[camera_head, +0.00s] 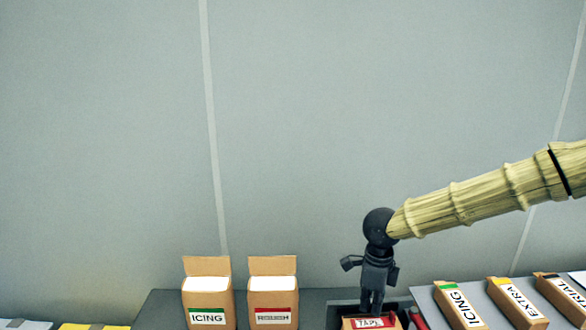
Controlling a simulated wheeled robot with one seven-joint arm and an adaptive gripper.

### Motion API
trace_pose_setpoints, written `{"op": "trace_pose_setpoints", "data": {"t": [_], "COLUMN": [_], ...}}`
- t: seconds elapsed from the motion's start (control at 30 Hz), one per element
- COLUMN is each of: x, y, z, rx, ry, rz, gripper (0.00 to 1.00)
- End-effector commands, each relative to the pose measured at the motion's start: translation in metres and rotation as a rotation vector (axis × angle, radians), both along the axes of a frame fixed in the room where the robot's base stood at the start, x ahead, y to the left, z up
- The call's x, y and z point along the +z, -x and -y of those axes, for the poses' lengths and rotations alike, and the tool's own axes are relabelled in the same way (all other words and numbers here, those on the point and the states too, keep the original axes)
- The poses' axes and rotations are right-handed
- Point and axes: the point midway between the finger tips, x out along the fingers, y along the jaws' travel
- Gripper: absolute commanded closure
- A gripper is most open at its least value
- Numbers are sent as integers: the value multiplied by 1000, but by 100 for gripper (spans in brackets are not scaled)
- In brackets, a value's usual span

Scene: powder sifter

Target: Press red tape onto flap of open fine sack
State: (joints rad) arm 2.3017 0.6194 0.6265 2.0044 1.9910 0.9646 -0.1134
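My gripper (371,306) points down over a small brown box with a red label reading TAPE (369,323). Its fingertips are close together at the box's top; I cannot tell whether they are open or hold a piece of tape. A red object (418,318), perhaps tape, shows just right of the box. Two upright brown sacks with raised flaps stand left of my gripper: one has a green ICING label (207,307), the other a red label that seems to read ROUGH (273,307). I see no sack with a readable FINE label.
Several sacks lie on a light surface at the right, among them a green-labelled ICING sack (458,305) and a yellow-labelled EXTRA sack (516,302). Yellow (92,326) and pale blue (24,324) edges show at bottom left. A grey wall (110,140) stands behind.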

Motion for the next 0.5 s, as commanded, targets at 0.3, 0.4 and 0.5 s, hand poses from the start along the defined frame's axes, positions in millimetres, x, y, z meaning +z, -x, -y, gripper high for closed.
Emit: {"op": "trace_pose_setpoints", "data": {"t": [0.3, 0.4, 0.5], "x": [22, 28, 33], "y": [0, 0, 0], "z": [0, 0, 0], "rx": [0, 0, 0], "ry": [0, 0, 0], "rz": [0, 0, 0], "gripper": [100, 100, 100]}}
